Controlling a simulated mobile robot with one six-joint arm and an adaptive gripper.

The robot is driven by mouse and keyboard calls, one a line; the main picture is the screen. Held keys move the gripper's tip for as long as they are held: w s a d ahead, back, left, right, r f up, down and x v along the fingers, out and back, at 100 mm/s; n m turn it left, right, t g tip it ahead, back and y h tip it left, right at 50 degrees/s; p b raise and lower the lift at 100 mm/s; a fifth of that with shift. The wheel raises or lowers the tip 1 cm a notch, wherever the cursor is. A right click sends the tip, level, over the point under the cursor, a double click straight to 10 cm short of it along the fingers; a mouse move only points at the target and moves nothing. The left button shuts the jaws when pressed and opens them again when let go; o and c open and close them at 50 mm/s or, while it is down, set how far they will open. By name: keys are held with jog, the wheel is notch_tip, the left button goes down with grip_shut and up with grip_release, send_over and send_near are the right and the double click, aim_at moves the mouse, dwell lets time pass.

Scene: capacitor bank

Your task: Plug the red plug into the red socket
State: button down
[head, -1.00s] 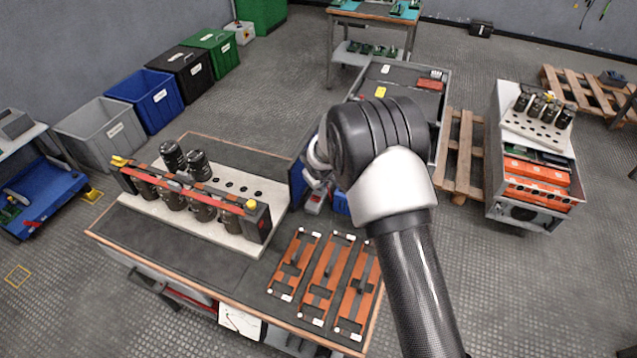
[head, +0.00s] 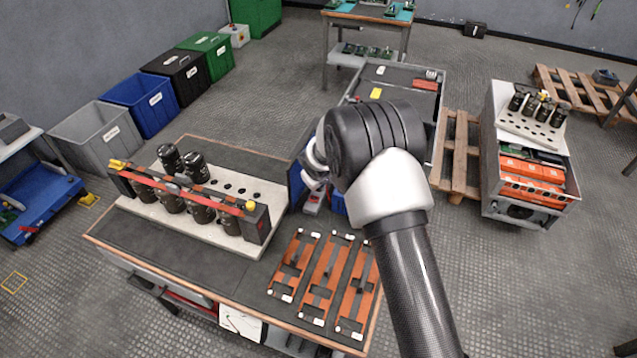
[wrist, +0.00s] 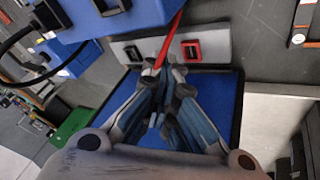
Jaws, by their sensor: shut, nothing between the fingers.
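In the wrist view a pale panel carries a red socket (wrist: 191,50) with a dark opening, and a black socket (wrist: 133,53) to its left. A red cable (wrist: 170,38) comes down from the top between the two sockets. Its lower end shows a small red part, likely the red plug (wrist: 150,67), partly hidden by my fingertips. My gripper (wrist: 165,78) is shut and empty, its fingertips close below the sockets. Whether they touch the red part I cannot tell. In the head view my own arm mostly hides the gripper and sockets.
A blue box (wrist: 105,18) overhangs the panel, and a blue surface (wrist: 215,95) lies beneath. A black cable (wrist: 30,35) loops at the left. In the head view a workbench (head: 150,235) holds a capacitor rack (head: 240,245) and orange frames (head: 320,285).

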jog(key=shift+s+f, duration=0.1)
jog(key=shift+f, duration=0.85)
dwell(0.9)
jog(key=c, duration=2.3)
grip_release()
jog(key=o, duration=0.5)
jog(key=shift+o, duration=0.4)
jog(key=shift+r, duration=0.1)
